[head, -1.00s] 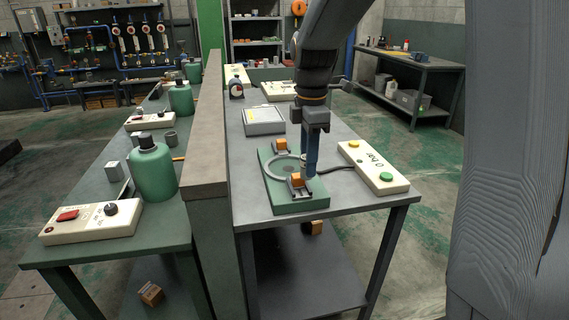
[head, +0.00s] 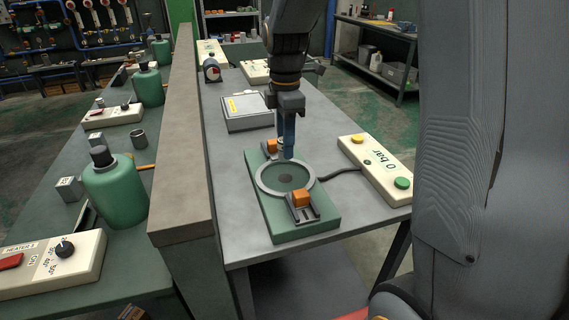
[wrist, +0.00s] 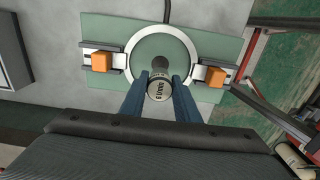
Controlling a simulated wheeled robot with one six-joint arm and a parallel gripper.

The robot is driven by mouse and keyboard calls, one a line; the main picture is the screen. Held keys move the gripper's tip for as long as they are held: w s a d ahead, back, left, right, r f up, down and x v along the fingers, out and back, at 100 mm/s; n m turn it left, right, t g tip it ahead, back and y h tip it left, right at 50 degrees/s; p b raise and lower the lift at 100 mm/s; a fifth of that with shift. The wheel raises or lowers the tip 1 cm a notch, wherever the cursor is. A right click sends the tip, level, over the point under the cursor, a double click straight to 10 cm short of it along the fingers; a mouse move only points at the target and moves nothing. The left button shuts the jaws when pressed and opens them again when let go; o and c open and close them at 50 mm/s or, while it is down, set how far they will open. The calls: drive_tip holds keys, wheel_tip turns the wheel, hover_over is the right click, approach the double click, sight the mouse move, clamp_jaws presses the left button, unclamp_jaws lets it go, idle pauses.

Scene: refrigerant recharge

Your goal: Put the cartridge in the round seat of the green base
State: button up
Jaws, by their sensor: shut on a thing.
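The green base (head: 268,222) lies on the grey table, with a pale ring-shaped round seat (head: 263,187) on it. The seat is empty, with a dark spot at its centre. My gripper (head: 287,154) points down above the far side of the seat. In the wrist view my gripper (wrist: 160,90) is shut on the cartridge (wrist: 159,88), a small grey cylinder with dark lettering on its end. There it overlaps the lower rim of the seat (wrist: 131,50). The green base (wrist: 113,28) shows behind it. In the head view the fingers mostly hide the cartridge.
Orange clamp blocks (head: 302,198) (head: 270,146) flank the seat. A white panel reading "0 bar" (head: 376,164) lies right of the base, with a cable to it. A grey box (head: 248,112) sits behind. A tall divider (head: 181,150) separates the left bench with its green bottles.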

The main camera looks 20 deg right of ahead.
drive_tip(key=shift+f+p, duration=0.45)
drive_tip(key=shift+f, duration=2.75)
drive_tip(key=shift+f, duration=0.1)
drive_tip(key=o, duration=1.1)
wheel_tip(320, 180, up, 12)
drive_tip(key=shift+r+b, duration=0.15)
drive_tip(key=shift+b, duration=0.9)
